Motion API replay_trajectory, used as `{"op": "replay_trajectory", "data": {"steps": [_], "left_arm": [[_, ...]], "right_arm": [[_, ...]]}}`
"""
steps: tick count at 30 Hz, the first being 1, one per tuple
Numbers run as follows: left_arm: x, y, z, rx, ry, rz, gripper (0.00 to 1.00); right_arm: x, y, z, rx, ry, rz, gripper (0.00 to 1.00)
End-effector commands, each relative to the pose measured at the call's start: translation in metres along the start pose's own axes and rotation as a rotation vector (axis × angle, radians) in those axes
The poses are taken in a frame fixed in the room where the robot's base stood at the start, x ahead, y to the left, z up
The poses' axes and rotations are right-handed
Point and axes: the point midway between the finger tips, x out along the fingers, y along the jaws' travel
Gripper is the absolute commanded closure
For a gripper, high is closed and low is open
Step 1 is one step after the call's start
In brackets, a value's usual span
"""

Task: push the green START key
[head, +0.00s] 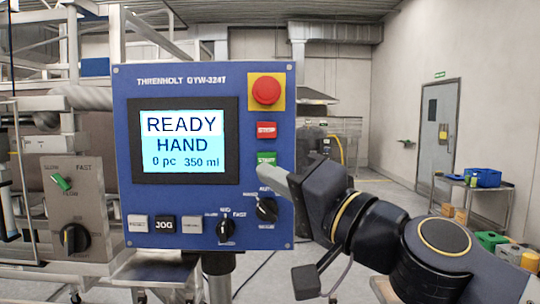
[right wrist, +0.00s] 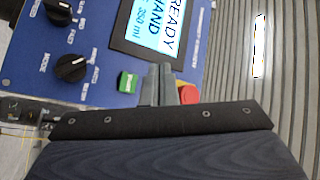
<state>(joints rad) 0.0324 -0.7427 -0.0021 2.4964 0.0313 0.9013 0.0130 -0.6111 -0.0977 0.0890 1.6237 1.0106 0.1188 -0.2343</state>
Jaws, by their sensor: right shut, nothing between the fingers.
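The green START key (head: 266,158) is on the right side of the blue control panel (head: 190,85), below the red STOP key (head: 266,130). My right gripper (head: 264,169) is shut and empty, its grey fingertips just below the START key and overlapping its lower edge in the head view. In the right wrist view the green key (right wrist: 127,82) shows uncovered, left of the fingertips (right wrist: 159,72). I cannot tell whether the fingers touch the panel. The screen (head: 184,139) reads READY, HAND, 0 pc, 350 ml. My left gripper is not in view.
A red emergency-stop knob (head: 266,90) on a yellow plate sits above the keys. A black selector knob (head: 267,209) is just below my fingers, another (head: 226,230) further left. Small keys (head: 165,224) line the lower left. A trolley (head: 470,185) stands far right.

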Motion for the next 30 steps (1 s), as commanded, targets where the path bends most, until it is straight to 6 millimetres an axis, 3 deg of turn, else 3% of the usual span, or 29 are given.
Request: {"op": "replay_trajectory", "data": {"steps": [8, 22, 30], "left_arm": [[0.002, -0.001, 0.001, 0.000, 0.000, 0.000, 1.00], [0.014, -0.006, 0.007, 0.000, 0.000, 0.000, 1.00], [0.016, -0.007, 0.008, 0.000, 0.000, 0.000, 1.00]], "right_arm": [[0.003, 0.004, -0.002, 0.001, 0.000, 0.001, 1.00], [0.046, 0.036, -0.033, -0.001, 0.000, 0.002, 1.00], [0.059, 0.045, -0.043, 0.000, -0.001, 0.001, 1.00]]}}
